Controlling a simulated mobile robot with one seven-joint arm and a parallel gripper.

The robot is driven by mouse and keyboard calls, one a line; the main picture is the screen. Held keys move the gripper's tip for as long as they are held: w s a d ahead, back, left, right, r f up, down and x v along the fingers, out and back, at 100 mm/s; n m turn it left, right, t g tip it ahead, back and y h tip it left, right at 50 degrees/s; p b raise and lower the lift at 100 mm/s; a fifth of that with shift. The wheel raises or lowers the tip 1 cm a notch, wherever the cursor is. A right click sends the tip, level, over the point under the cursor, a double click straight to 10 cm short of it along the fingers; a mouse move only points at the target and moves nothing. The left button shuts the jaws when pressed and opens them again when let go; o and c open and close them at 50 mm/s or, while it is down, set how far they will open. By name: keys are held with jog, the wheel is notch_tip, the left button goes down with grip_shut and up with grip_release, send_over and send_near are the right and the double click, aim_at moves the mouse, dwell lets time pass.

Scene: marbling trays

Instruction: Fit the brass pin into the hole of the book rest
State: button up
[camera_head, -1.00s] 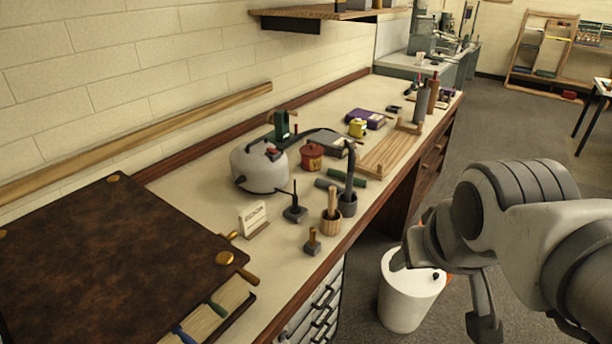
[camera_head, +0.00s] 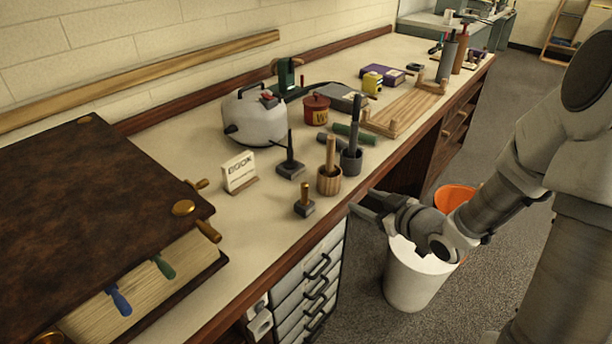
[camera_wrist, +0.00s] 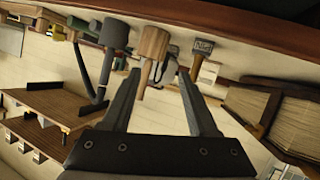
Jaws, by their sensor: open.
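My gripper (camera_head: 364,204) is open and empty, just off the front edge, to the right of the pin. I cannot tell which thing is the book rest, and no hole shows.
A black stand (camera_head: 290,168), a card sign (camera_head: 239,172) and a kettle-like white pot (camera_head: 255,118) are behind. A white bin (camera_head: 415,280) stands on the floor below.

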aim_at(305, 197)
jog(key=s+a+f+t+y+b, duration=0.2)
jog(key=s+a+f+y+b, duration=0.1)
jog(key=s+a+y, duration=0.15)
jog(key=shift+y, duration=0.35)
jog(key=b+x, duration=0.2)
jog(key=x, duration=1.6)
jog(key=shift+w+d+f+b, duration=0.1)
jog(key=shift+b, duration=0.2)
grip_shut()
